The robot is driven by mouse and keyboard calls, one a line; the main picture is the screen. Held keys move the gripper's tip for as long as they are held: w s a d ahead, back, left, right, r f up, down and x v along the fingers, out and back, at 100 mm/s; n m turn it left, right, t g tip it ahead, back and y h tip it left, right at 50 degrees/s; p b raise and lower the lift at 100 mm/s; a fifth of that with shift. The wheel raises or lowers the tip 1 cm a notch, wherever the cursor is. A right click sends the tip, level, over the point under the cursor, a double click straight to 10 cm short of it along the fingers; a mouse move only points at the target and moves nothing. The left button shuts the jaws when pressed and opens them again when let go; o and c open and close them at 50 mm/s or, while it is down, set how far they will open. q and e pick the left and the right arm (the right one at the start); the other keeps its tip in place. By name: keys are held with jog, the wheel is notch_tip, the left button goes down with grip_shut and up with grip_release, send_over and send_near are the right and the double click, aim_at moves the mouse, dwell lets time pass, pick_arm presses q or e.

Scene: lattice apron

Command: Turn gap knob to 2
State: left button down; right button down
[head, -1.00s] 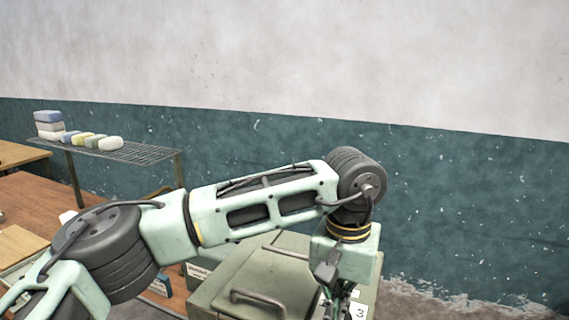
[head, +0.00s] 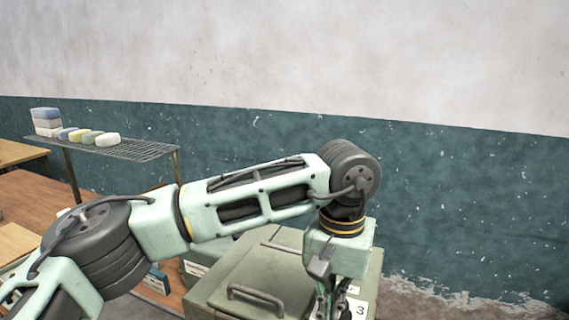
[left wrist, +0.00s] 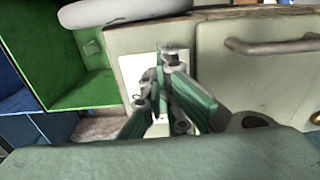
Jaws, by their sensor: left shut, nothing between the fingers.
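My left gripper (head: 328,312) hangs down at the front right of a green-grey metal box (head: 225,285); its tips are cut off by the frame's lower edge. In the left wrist view my left gripper (left wrist: 170,60) is shut and empty, its fingers in front of a white label plate (left wrist: 135,75) on the box's pale face. A white tag with a 3 (head: 360,309) shows beside the gripper in the head view. I cannot make out the gap knob or its setting; the fingers hide part of the plate. My right gripper is not in view.
A bar handle (head: 255,297) is on the box, and a handle (left wrist: 270,46) shows at right in the wrist view. A green open bin (left wrist: 90,75) is at left there. A wire rack (head: 130,150) with several soap-like blocks stands by the wall.

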pick_arm(q)
jog(key=shift+s+f, duration=0.15)
jog(key=shift+f, duration=0.05)
jog(key=shift+r+p, duration=0.3)
jog(key=shift+p, duration=0.05)
notch_tip(320, 180, up, 6)
jog(key=p, duration=0.3)
jog(key=shift+f, duration=0.15)
jog(key=shift+d, duration=0.1)
